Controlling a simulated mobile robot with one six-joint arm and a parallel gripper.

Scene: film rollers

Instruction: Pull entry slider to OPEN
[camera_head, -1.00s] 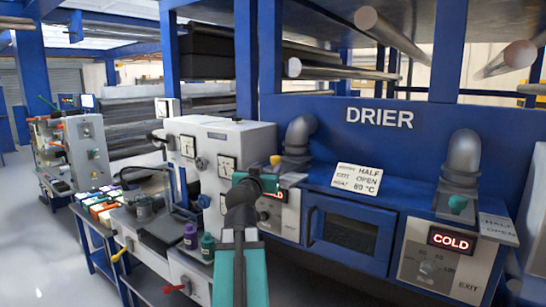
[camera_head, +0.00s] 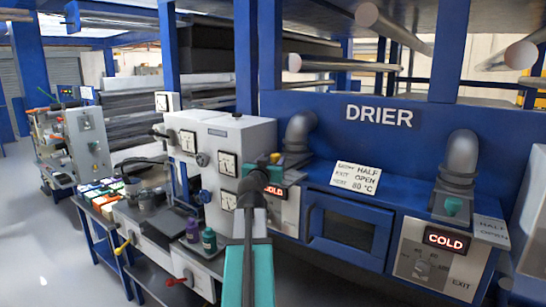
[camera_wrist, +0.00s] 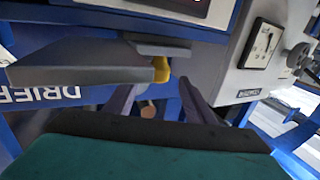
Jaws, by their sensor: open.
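The entry slider's yellow knob (camera_wrist: 161,70) shows in the wrist view, just beyond and between my fingertips. My gripper (camera_wrist: 160,86) is open around empty space, with one finger on each side of the knob's line; I cannot tell whether either touches it. A grey flat plate (camera_wrist: 80,64) lies to the left of the knob. In the head view my gripper (camera_head: 262,170) is at the drier's entry end, and the yellow knob (camera_head: 275,158) shows at its tip. My gripper hides most of the slider there, so its position cannot be read.
The blue drier (camera_head: 330,130) stands behind, with an instruction card (camera_head: 356,178) on top. A grey cabinet with gauges (camera_head: 220,160) stands close on the left, and an exhaust pipe (camera_head: 300,135) rises behind the entry.

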